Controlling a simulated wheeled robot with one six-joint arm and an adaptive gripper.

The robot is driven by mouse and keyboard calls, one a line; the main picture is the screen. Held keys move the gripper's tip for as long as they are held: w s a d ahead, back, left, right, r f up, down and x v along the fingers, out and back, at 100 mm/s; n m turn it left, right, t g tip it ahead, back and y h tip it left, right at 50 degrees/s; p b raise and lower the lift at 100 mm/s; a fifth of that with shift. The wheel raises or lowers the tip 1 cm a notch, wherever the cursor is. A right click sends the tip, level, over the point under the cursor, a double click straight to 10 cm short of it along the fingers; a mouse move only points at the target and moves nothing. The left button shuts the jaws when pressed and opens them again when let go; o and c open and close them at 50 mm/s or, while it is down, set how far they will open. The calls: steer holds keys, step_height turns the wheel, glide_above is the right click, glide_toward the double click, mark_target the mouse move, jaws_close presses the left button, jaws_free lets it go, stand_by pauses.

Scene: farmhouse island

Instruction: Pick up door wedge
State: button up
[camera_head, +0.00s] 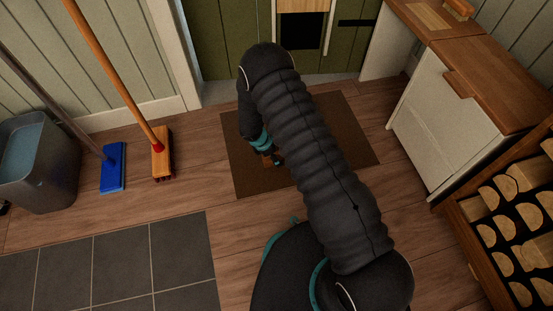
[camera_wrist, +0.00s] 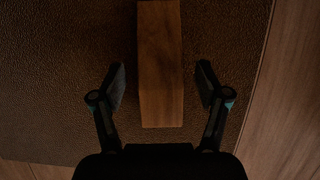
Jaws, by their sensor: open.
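The door wedge, a brown wooden block (camera_wrist: 160,70), lies on the dark brown mat (camera_wrist: 60,110) in the wrist view. Its far end runs out of the top of that view. My gripper (camera_wrist: 162,85) is open, with one finger on each side of the wedge and a gap showing on both sides. I cannot tell how high the fingers are above the mat. In the head view my gripper (camera_head: 272,160) is over the left part of the mat (camera_head: 350,140), and my arm hides most of what is around it.
A blue brush (camera_head: 113,168) and an orange broom (camera_head: 162,155) stand left of the mat, beside a grey bin (camera_head: 40,160). A white cabinet (camera_head: 440,125) and a log rack (camera_head: 465,230) are on the right. A green door (camera_head: 225,40) is behind.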

steer(key=shift+d+f, duration=0.1)
steer(key=shift+f, duration=0.2)
steer(key=c, duration=1.3)
steer(key=shift+r, duration=0.1)
steer(key=shift+r, duration=0.5)
steer(key=r, duration=0.2)
steer(key=s+r+p, duration=0.1)
steer(key=shift+d+r, duration=0.15)
steer(key=shift+r, duration=0.25)
steer(key=s+d+r, duration=0.2)
steer(key=s+r, duration=0.4)
steer(key=s, duration=0.4)
steer(key=shift+d, duration=0.4)
steer(key=shift+s, duration=0.1)
